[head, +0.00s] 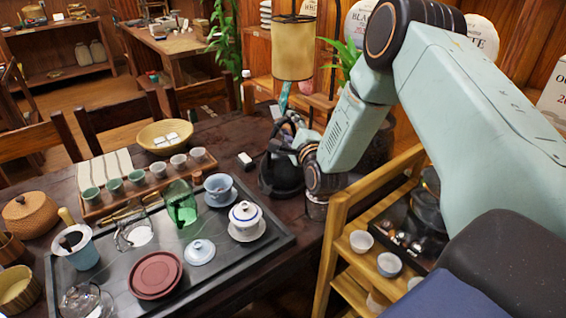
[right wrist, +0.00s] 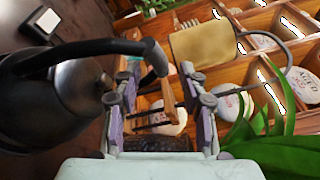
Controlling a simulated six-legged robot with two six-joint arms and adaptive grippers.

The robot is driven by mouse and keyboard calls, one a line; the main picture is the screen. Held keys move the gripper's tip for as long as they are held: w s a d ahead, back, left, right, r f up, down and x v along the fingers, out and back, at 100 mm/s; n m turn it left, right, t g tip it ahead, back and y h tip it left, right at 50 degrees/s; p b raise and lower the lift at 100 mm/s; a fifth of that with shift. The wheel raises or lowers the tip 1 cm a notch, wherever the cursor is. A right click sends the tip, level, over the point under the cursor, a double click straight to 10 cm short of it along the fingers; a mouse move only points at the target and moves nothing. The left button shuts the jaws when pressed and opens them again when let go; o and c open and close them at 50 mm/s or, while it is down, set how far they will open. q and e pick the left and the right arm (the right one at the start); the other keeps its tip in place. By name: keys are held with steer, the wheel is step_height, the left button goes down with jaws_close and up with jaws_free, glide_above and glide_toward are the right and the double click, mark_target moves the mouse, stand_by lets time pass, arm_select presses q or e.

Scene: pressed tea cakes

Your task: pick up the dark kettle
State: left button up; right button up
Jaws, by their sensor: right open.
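The dark kettle (head: 281,177) stands on the dark wooden table, partly hidden behind my right gripper and forearm. In the right wrist view its round, shiny body (right wrist: 50,100) fills the left side. Its black handle (right wrist: 95,48) arches to the right, and its curved end shows between the fingers. My right gripper (head: 291,135) is at the kettle's upper handle side in the head view. In the right wrist view its two fingers (right wrist: 158,85) are spread apart on either side of the handle end. I cannot tell if they touch it. My left gripper is not in view.
A black tea tray (head: 255,262) with cups, a green glass pitcher (head: 180,203) and a lidded gaiwan (head: 246,221) lies to the left. A small white block (head: 245,160) is near the kettle. A lamp (head: 292,48) stands behind; a wooden cart (head: 335,235) is at right.

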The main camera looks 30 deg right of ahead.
mark_target(286, 122)
steer(key=x, duration=0.2)
steer(key=shift+w+a+f, duration=0.15)
steer(key=shift+w+f, duration=0.05)
steer(key=shift+w, duration=0.6)
steer(key=shift+d+r, duration=0.15)
steer(key=shift+d, duration=0.15)
steer(key=shift+w, duration=0.1)
steer(key=shift+w+a, duration=0.1)
steer(key=shift+w, duration=0.05)
steer(key=shift+c, duration=1.4)
steer(key=c, duration=0.6)
jaws_close()
steer(key=shift+r, duration=0.1)
